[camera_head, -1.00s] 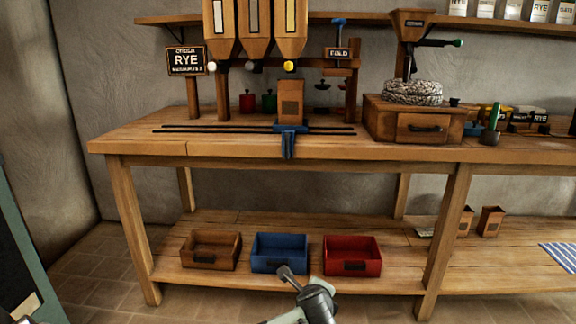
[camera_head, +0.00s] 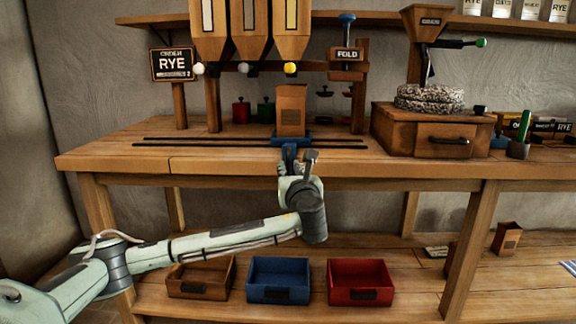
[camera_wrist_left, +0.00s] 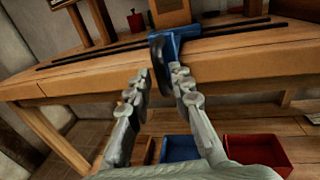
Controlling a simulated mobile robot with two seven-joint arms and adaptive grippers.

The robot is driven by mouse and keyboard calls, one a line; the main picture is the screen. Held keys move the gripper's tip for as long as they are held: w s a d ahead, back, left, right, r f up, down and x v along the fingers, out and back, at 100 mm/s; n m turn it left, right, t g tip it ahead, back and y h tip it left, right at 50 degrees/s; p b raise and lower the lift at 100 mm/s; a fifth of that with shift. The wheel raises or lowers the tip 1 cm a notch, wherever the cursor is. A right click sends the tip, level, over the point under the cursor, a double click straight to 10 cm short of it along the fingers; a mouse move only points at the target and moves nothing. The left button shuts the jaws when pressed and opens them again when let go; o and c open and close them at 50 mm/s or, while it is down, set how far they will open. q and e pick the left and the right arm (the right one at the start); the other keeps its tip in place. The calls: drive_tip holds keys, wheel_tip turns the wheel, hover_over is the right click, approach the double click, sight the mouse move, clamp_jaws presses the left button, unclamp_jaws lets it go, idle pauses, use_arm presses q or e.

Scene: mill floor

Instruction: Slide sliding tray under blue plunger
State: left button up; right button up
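The blue sliding tray (camera_head: 321,136) sits on two dark rails and carries a brown paper bag (camera_head: 291,108). It is left of the blue plunger (camera_head: 347,18), which tops the FOLD stand. In the left wrist view the tray (camera_wrist_left: 186,37) has a dark blue handle (camera_wrist_left: 158,62) hanging down at its front. My left gripper (camera_head: 297,168) is at the bench's front edge, just in front of the handle. In the wrist view its fingers (camera_wrist_left: 159,82) are apart, with the handle in line with the gap; contact cannot be told. My right gripper is not in view.
The rails (camera_head: 180,144) run along the bench top on both sides of the tray. Hoppers (camera_head: 250,35) hang above to the left. A grinder (camera_head: 425,128) stands to the right. Brown, blue (camera_head: 279,281) and red (camera_head: 360,282) bins sit on the lower shelf.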

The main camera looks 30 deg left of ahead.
sight(289, 165)
use_arm(q)
drive_tip(key=shift+x, duration=1.75)
drive_tip(key=shift+c, duration=0.2)
clamp_jaws()
